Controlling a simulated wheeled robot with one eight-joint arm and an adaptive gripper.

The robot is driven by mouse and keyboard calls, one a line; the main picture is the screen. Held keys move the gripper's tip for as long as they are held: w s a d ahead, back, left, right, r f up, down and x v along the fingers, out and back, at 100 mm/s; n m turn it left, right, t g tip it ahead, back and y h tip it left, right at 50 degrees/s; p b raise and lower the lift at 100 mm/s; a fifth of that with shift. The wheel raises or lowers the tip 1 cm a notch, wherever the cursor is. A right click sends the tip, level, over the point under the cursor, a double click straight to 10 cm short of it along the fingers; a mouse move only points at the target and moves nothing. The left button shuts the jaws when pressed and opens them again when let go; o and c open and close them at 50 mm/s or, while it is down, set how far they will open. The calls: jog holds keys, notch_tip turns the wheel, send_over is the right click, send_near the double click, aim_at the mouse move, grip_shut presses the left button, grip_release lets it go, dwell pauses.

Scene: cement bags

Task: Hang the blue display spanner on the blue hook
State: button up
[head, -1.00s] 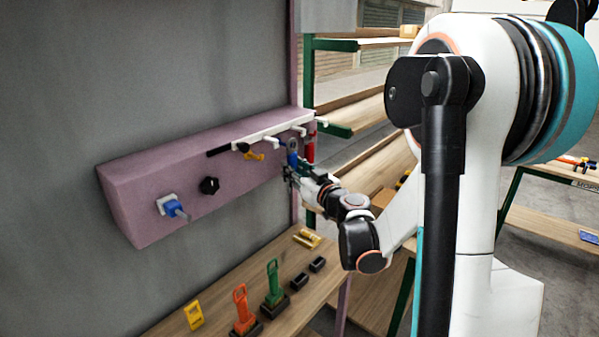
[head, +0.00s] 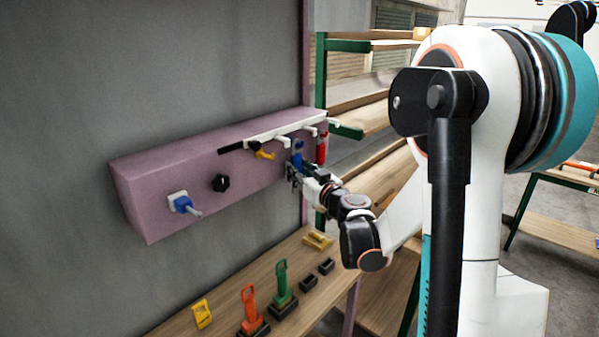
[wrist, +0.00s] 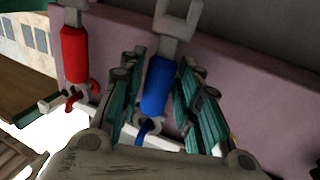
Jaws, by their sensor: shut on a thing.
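The blue display spanner (wrist: 158,85) is upright between the fingers of my gripper (wrist: 160,80), which is shut on it. In the head view the spanner (head: 298,148) is at the white hook rail (head: 285,131), partly hidden by my gripper (head: 295,172). In the wrist view the blue hook (wrist: 145,128) shows right at the spanner's ring end. I cannot tell whether the ring is around the hook or only against it.
A red spanner (head: 321,148) hangs beside it on the rail; its red hook (wrist: 73,101) shows in the wrist view. A yellow hook (head: 264,154) is to the left. Orange (head: 249,305) and green (head: 282,280) tools stand on the wooden table below.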

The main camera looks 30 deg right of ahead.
jog(key=o, duration=1.2)
jog(key=s, duration=1.2)
jog(key=shift+d, duration=0.2)
